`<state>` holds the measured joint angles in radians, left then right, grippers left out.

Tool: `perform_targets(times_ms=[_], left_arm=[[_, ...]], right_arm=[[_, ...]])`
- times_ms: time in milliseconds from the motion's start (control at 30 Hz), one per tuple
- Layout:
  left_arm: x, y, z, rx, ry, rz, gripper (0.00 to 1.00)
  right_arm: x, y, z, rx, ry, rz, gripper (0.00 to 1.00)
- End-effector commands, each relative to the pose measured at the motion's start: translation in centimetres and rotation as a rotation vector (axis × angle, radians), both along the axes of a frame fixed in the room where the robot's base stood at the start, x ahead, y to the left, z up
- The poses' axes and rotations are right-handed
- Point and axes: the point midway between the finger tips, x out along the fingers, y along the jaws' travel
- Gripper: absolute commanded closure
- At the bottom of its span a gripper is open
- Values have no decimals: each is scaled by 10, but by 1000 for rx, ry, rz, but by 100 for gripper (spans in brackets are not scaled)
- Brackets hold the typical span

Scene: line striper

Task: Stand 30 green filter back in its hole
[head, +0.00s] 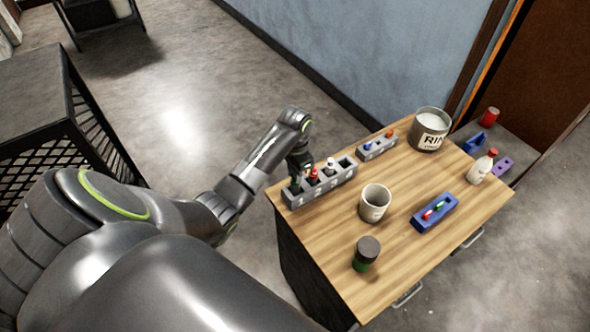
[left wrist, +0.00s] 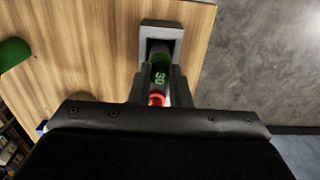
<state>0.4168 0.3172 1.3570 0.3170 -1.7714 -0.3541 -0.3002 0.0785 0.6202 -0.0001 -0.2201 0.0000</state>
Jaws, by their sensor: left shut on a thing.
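The 30 green filter (left wrist: 158,75) is dark with a green "30" and sits between the fingers of my left gripper (left wrist: 158,88) in the left wrist view. In the left wrist view the filter is at the rack's end hole (left wrist: 160,33). I cannot tell whether its lower end is inside. My right gripper is not in view.
The rack also holds a red-topped filter (head: 314,174) and a white-topped one (head: 331,164); its far right hole looks empty.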

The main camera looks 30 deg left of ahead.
Motion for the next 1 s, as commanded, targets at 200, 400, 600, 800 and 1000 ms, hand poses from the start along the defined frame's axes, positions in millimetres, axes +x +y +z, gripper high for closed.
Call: perform_targets(times_ms=[200,400,600,800,1000], left_arm=[[0,0,0,0,0,0,100],[0,0,0,0,0,0,100],[0,0,-4,-1,0,0,100],[0,0,-9,-1,0,0,100],[0,0,-13,-1,0,0,79]], right_arm=[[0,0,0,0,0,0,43],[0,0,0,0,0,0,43],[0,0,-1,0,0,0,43],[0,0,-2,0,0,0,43],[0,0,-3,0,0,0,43]])
